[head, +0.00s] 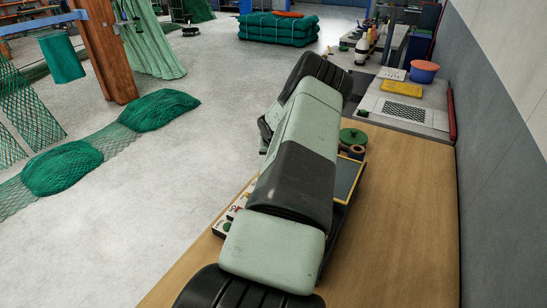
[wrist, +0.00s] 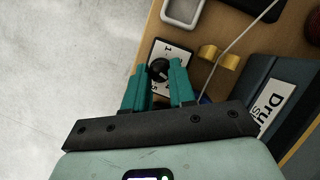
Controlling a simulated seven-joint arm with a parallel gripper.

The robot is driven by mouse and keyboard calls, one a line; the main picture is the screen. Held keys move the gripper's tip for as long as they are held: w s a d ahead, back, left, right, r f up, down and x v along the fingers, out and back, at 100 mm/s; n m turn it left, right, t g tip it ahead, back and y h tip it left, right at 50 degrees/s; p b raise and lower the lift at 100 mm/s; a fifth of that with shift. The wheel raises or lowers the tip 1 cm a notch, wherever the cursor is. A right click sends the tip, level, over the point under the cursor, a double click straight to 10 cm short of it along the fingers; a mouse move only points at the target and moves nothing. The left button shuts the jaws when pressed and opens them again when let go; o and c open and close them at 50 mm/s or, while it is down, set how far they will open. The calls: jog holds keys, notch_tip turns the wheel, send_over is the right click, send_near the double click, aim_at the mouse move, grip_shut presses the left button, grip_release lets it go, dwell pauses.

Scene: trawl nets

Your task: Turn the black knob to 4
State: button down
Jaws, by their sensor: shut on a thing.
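The black knob (wrist: 158,70) is on a small white dial plate (wrist: 172,50) with dark figures near the table edge in the wrist view. My gripper (wrist: 157,67) has teal fingers, one on each side of the knob, and is shut on it. The right finger covers part of the plate. I cannot tell which figure the knob points to. In the head view my own arm hides the gripper and the knob.
In the head view, the wooden table (head: 410,215) is bare at right.

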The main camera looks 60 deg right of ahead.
jog(key=m+g, duration=0.1)
jog(key=m, duration=0.1)
jog(key=m+g, duration=0.1)
jog(key=m, duration=0.2)
jog(key=shift+w+m+h, duration=0.2)
jog(key=shift+m+h, duration=0.1)
dwell(0.5)
jog(key=c, duration=0.9)
grip_release()
jog(key=shift+c, duration=0.2)
jog(key=v, duration=1.1)
jog(key=shift+w, duration=0.2)
